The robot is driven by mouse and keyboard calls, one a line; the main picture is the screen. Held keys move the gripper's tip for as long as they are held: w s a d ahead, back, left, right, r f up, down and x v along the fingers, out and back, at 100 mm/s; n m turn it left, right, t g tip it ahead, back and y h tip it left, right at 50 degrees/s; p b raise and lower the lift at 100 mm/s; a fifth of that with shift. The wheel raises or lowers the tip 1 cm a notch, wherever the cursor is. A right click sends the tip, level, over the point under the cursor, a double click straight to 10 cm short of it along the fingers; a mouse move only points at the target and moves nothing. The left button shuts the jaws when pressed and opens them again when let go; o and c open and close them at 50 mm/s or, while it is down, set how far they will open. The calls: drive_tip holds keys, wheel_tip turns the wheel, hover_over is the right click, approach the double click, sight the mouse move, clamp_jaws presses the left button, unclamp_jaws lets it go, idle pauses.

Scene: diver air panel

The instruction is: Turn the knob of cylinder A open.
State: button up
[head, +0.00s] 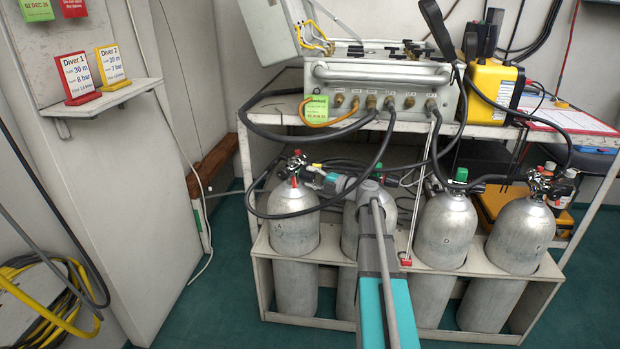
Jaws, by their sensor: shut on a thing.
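Several grey cylinders stand in a row in a light rack below the bench. The leftmost one (293,225) fits cylinder A by its place; I cannot read a letter on it. Its valve (293,170) has black and red fittings on top. My gripper (313,176) reaches in from the right at the valve's right side. I cannot tell how far the knob is turned. My arm crosses in front of the second cylinder (349,230) and hides much of it.
The rack (290,322) holds the cylinders upright. The third cylinder (445,230) and the far-right one (520,235) stand right of my arm. Black hoses (378,150) loop from the air panel (385,88) down around the valves. A wall shelf (110,97) with two signs is at left.

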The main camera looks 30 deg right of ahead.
drive_tip(key=shift+w+d, duration=0.1)
drive_tip(key=shift+d, duration=0.1)
drive_tip(key=o, duration=1.2)
drive_tip(key=shift+c, duration=0.2)
drive_tip(key=shift+a, duration=0.1)
